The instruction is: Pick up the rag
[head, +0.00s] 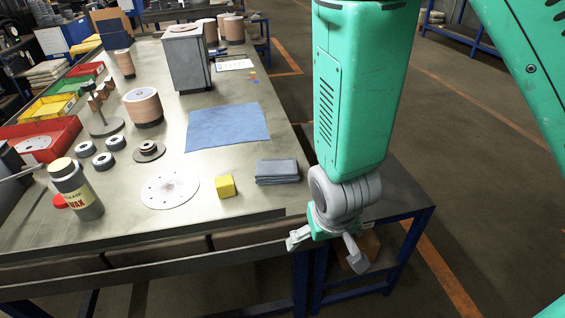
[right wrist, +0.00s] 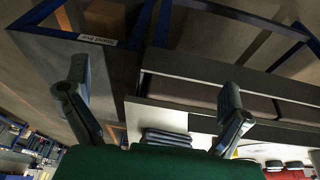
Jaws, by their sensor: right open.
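A folded grey-blue rag (head: 277,171) lies on the workbench near its right front corner. Its stacked layers also show in the right wrist view (right wrist: 165,138), low between my fingers. A flat blue cloth (head: 228,127) is spread on the bench behind it. My right gripper (head: 325,252) is open and empty, fingers spread, just off the bench's right front corner. It is apart from the folded rag, in front and to the right of it. My left gripper is not in view.
A yellow cube (head: 226,187) sits just left of the folded rag, with a white disc (head: 170,191) further left. A grey box (head: 187,60) stands behind the blue cloth. A lower blue-framed table (head: 398,190) adjoins the bench's right side.

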